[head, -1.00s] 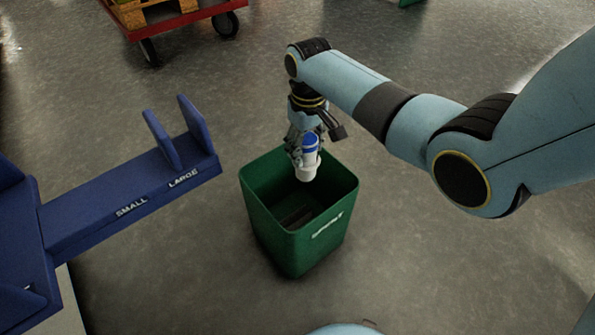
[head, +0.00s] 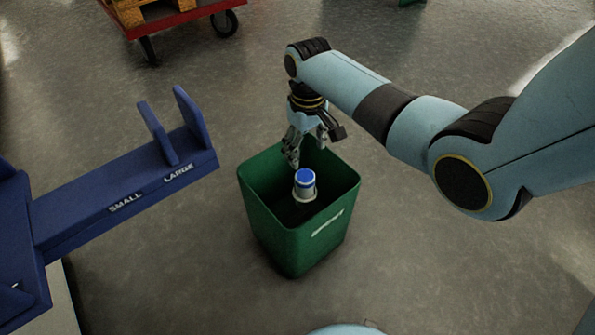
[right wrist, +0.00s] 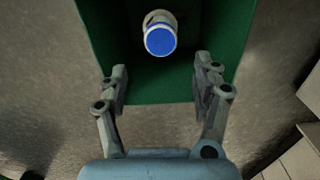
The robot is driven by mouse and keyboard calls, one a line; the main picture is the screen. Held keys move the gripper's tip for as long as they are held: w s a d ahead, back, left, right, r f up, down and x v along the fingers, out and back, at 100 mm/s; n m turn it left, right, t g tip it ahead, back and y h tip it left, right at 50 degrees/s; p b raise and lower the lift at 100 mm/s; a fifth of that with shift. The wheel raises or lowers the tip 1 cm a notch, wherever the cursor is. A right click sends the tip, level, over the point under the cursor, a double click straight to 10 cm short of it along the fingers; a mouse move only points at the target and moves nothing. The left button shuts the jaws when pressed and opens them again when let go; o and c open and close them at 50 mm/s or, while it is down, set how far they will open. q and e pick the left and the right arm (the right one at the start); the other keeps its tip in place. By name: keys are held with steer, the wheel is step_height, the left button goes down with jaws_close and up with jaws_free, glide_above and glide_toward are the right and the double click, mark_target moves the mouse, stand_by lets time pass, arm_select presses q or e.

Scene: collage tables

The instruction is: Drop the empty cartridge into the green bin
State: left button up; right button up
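The cartridge (head: 305,184), white with a blue end, is inside the green bin (head: 292,240), below the rim and clear of my fingers. In the right wrist view the cartridge (right wrist: 160,36) shows its blue end toward the camera, beyond the fingertips. My right gripper (head: 296,160) hangs over the back part of the bin. In the right wrist view its fingers (right wrist: 160,84) are spread apart with nothing between them. The wrist view also shows the green bin (right wrist: 225,30) beneath. Whether the cartridge touches the bin's floor I cannot tell. My left gripper is not in view.
A blue rack (head: 130,195) with upright prongs, labelled SMALL and LARGE, stands left of the bin. A red cart (head: 180,18) with a wooden pallet is at the back left. The floor around the bin is clear.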

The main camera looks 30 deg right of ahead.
steer(key=shift+o, duration=0.4)
step_height(320, 180, up, 12)
stand_by(0.3)
steer(key=s+f+p, duration=0.3)
steer(key=s+f, duration=0.4)
steer(key=s, duration=0.6)
steer(key=s+f+h+p, duration=0.1)
steer(key=s+f+p, duration=0.1)
steer(key=s+f, duration=0.75)
steer(key=s+f+p, duration=0.3)
steer(key=s+f, duration=0.2)
steer(key=s, duration=1)
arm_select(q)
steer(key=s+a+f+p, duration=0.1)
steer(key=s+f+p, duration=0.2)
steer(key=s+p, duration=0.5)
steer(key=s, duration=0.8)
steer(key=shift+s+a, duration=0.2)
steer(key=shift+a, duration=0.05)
arm_select(e)
steer(key=s, duration=1.2)
